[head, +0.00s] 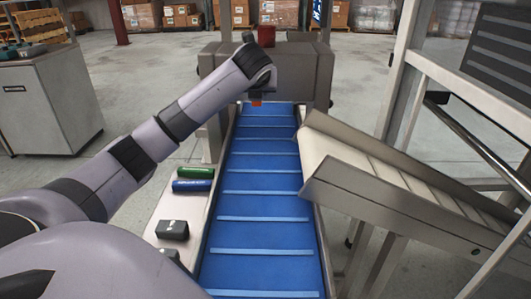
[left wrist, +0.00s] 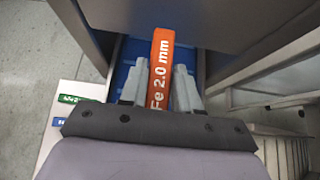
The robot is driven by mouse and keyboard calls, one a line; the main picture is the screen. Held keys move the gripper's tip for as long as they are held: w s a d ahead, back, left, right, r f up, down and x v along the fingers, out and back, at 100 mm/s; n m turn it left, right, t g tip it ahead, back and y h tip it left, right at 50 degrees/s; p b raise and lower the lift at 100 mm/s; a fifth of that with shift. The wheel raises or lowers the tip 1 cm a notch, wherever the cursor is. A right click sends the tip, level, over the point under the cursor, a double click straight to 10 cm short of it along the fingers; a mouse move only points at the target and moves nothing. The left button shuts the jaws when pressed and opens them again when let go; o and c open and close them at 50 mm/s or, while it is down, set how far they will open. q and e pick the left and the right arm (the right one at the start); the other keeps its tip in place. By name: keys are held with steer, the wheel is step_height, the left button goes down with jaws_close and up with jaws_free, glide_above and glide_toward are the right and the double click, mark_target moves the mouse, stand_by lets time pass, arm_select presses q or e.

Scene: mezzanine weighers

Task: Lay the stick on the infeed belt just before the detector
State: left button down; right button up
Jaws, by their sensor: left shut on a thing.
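The orange stick (left wrist: 162,68), marked "Fe 2.0 mm", is held between the fingers of my left gripper (left wrist: 160,88) in the left wrist view. In the head view only a small orange bit (head: 256,102) of it shows below the left gripper (head: 257,94). The gripper is over the far end of the blue infeed belt (head: 264,190), close in front of the grey detector (head: 300,72). I cannot tell whether the stick touches the belt. My right gripper is not in view.
A pale side shelf (head: 161,212) left of the belt bears a green stick (head: 195,172), a blue stick (head: 191,186) and a black box (head: 172,230). A sloped metal chute (head: 400,185) flanks the belt at right. The belt's near stretch is clear.

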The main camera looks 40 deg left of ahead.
arm_select(q)
steer(key=shift+w+a, duration=0.1)
steer(key=shift+w, duration=0.05)
steer(key=shift+f, duration=0.4)
steer(key=b, duration=0.3)
glide_above(259, 161)
step_height(259, 161, down, 14)
steer(key=shift+r, duration=0.1)
step_height(259, 161, down, 5)
steer(key=shift+f+b, duration=0.15)
steer(key=shift+b, duration=0.6)
steer(key=c, duration=0.8)
jaws_free()
steer(key=shift+f, duration=0.1)
